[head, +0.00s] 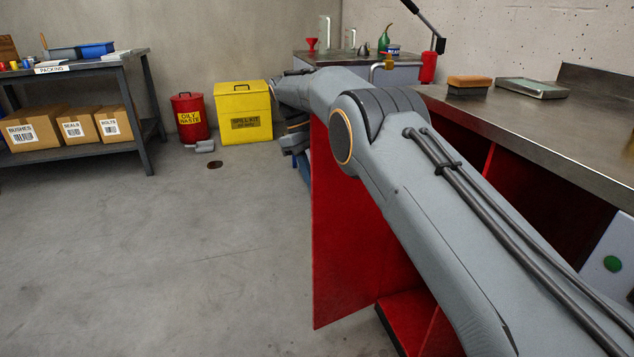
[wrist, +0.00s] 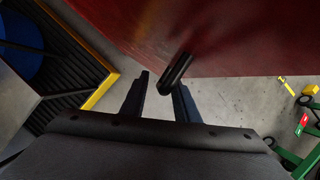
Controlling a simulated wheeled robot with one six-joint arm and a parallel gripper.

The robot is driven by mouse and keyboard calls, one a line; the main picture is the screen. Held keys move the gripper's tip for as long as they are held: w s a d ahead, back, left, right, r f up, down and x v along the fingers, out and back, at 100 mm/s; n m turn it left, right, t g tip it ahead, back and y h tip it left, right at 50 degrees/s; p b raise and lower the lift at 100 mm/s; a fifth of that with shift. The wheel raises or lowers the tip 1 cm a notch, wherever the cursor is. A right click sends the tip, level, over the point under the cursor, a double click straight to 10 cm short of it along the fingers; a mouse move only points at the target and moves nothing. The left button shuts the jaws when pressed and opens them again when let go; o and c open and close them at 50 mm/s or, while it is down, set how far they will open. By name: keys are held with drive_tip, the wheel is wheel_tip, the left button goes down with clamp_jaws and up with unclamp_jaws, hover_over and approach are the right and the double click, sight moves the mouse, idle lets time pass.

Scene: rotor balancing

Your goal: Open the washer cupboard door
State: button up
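The red cupboard door (head: 350,235) stands swung out from under the steel bench, and the red cupboard interior (head: 405,318) shows beside it. In the wrist view the red door (wrist: 220,35) fills the upper part, with a dark bar handle (wrist: 174,74) sticking out near its lower edge. My gripper (wrist: 162,85) has its two fingers apart. The handle lies close to the right finger, with a gap to the left finger; I cannot tell whether it touches. In the head view my gripper is mostly hidden beyond my arm and the door.
The steel bench (head: 540,135) carries a brush (head: 468,84) and a tray (head: 532,88). A yellow spill-kit bin (head: 243,112) and red oily-waste can (head: 190,117) stand by the back wall. A packing shelf (head: 150,128) is at left. Open concrete floor (head: 180,260) lies left of the door.

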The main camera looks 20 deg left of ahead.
sight(317, 147)
drive_tip(key=shift+r, duration=0.1)
wheel_tip(317, 147, up, 10)
drive_tip(key=shift+f+p, duration=0.15)
drive_tip(key=shift+p, duration=0.35)
idle(0.4)
